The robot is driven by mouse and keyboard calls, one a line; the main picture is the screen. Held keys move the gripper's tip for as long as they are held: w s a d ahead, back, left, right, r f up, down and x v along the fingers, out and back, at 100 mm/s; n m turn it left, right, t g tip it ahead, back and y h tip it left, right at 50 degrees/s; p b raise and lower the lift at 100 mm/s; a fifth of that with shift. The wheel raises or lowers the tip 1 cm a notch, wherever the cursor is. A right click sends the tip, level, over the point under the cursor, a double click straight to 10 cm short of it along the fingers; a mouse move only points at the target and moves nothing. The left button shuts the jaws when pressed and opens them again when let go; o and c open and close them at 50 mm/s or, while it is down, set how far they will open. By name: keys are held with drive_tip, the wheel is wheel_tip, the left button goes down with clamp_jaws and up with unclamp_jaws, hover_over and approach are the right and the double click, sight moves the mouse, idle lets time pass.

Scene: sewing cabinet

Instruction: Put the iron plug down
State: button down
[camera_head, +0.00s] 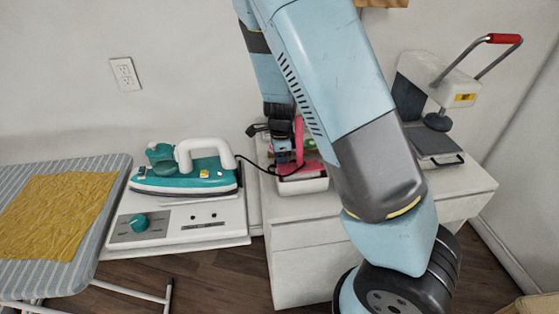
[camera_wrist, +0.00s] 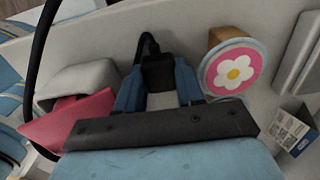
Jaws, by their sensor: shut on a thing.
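The iron (camera_head: 187,172), teal with a white handle, rests on a white station with a teal knob (camera_head: 139,223) at the left. Its black cord (camera_head: 258,167) runs right toward my gripper (camera_head: 283,152). In the wrist view, the blue fingers of my gripper (camera_wrist: 159,84) are shut on the black iron plug (camera_wrist: 157,70), with cord rising from its far end. In the head view the plug is too small and hidden to make out. My gripper is over the white cabinet's left part, near a white tray (camera_head: 303,186); I cannot tell whether the plug touches anything.
A pink-red item (camera_head: 315,168) is at the tray. A heat press (camera_head: 437,85) with a red handle stands on the cabinet (camera_head: 458,184) at right. An ironing board (camera_head: 100,167) with yellow cloth (camera_head: 47,215) is at far left. A wall outlet (camera_head: 125,74) and flower disc (camera_wrist: 232,69) show.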

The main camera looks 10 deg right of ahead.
drive_tip(key=shift+s+f, duration=0.2)
drive_tip(key=c, duration=1)
unclamp_jaws()
drive_tip(key=shift+s, duration=0.1)
drive_tip(key=r, duration=1.3)
drive_tip(key=shift+w+r, duration=0.15)
drive_tip(key=shift+w, duration=0.1)
